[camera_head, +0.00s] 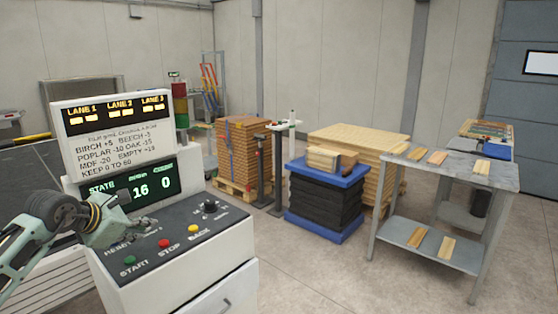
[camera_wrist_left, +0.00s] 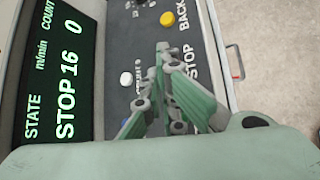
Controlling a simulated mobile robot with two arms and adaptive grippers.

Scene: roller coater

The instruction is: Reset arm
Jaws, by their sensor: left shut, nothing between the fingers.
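My left arm comes in from the left in the head view, and its gripper (camera_head: 148,232) is over the left part of the control panel (camera_head: 222,222). In the left wrist view the fingers (camera_wrist_left: 163,50) are shut together and empty, above the dark panel face. A white button (camera_wrist_left: 127,78) and a yellow button (camera_wrist_left: 167,18) show near them. The red stop button (camera_head: 165,243) and green start button (camera_head: 130,260) show in the head view; the fingers cover part of the panel in the wrist view. My right gripper is not in view.
The display (camera_wrist_left: 65,75) reads STOP, 16 and 0. A lane sign (camera_head: 115,130) stands behind the panel. A blue-topped black stack (camera_head: 325,205), a wood stack (camera_head: 243,155) and a grey table (camera_head: 455,172) with boards stand to the right. Open floor lies between.

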